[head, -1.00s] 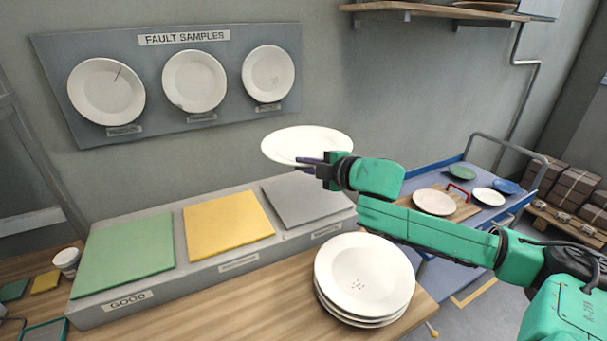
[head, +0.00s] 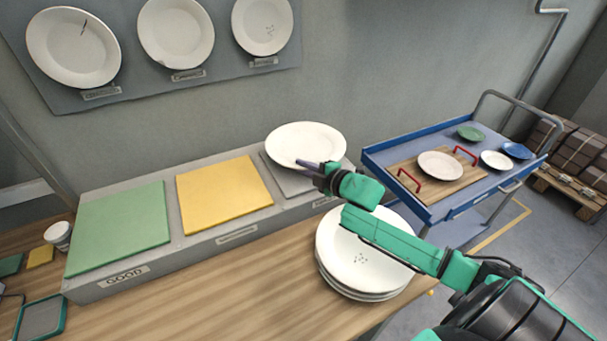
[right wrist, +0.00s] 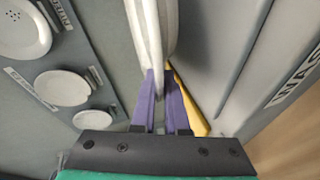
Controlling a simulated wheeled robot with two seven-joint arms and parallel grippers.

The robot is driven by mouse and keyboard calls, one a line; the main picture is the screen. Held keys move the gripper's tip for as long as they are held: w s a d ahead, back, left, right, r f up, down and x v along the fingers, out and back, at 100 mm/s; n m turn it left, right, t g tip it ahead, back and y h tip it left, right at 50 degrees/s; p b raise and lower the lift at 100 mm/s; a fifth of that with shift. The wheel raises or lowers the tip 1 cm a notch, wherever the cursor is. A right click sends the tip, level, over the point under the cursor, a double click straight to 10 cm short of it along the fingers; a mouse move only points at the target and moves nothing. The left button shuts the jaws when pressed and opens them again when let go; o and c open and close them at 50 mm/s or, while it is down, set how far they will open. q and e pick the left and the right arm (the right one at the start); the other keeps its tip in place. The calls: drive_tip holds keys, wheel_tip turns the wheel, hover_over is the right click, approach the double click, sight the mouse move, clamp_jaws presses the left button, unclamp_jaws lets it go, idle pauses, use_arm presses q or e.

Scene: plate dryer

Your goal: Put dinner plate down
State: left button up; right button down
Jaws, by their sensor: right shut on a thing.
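A white dinner plate (head: 305,143) is over the grey pad (head: 284,178) at the right end of the sorting stand. It hides much of that pad, and I cannot tell whether it touches it. My right gripper (head: 308,165) is shut on the plate's near rim. In the right wrist view the plate (right wrist: 144,30) shows edge-on between the purple fingers of the gripper (right wrist: 163,88). The stand (head: 215,245) also has a yellow pad (head: 222,195) in the middle and a green pad (head: 118,228) marked GOOD at the left. My left gripper is out of view.
A stack of white plates (head: 350,255) stands on the wooden table (head: 200,300), partly behind my right arm. A board with fault samples (head: 222,60) hangs above the stand. A blue cart (head: 400,180) with a wooden tray and several dishes stands at the right. The green and yellow pads are bare.

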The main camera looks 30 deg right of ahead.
sight(304, 184)
wheel_tip(304, 184, down, 2)
drive_tip(key=shift+s+f, duration=0.15)
drive_tip(key=shift+f, duration=0.25)
drive_tip(key=c, duration=1.2)
unclamp_jaws()
drive_tip(key=shift+f, duration=0.2)
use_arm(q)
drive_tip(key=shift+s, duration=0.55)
use_arm(e)
drive_tip(key=shift+r, duration=0.1)
drive_tip(key=shift+s, duration=0.1)
